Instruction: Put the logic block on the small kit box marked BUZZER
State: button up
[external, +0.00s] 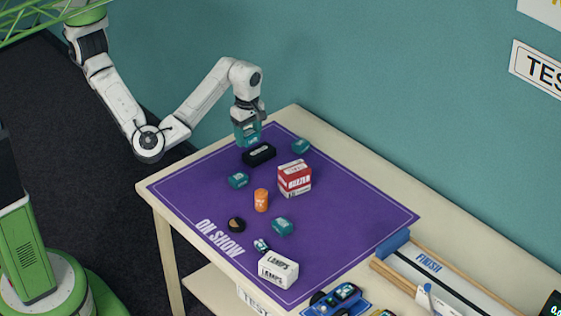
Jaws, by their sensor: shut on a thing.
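My gripper (248,121) points down over the back left part of the purple mat. It is shut on a teal block with pale markings, the logic block (247,135), too small to read. The block is just behind a black block (259,155); I cannot tell whether it touches the mat. The small kit box marked BUZZER (294,180) is red and white and stands upright on the mat, to the right of and nearer than my gripper. Its top looks bare.
Similar teal blocks (238,180) (283,227) (301,146) lie around the purple mat (345,215). An orange cylinder (261,200), a dark round thing (236,224) and a white LAMPS box (278,269) also stand there. A FINISH track (440,275) lies at the right.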

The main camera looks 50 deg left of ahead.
jog(key=shift+w+d+b, duration=0.1)
jog(key=shift+w+b, duration=0.3)
jog(key=shift+b, duration=0.45)
jog(key=shift+w, duration=0.25)
jog(key=w+d+f+b, duration=0.3)
jog(key=w+d+f, duration=0.1)
jog(key=w, duration=0.3)
send_over(294, 167)
jog(key=s, duration=0.1)
notch_tip(294, 167, down, 4)
jog(key=shift+a+f, duration=0.1)
jog(key=shift+a, duration=0.05)
jog(key=shift+w+d+f+b, duration=0.3)
jog(key=shift+w+f, duration=0.15)
jog(key=shift+f, duration=1.8)
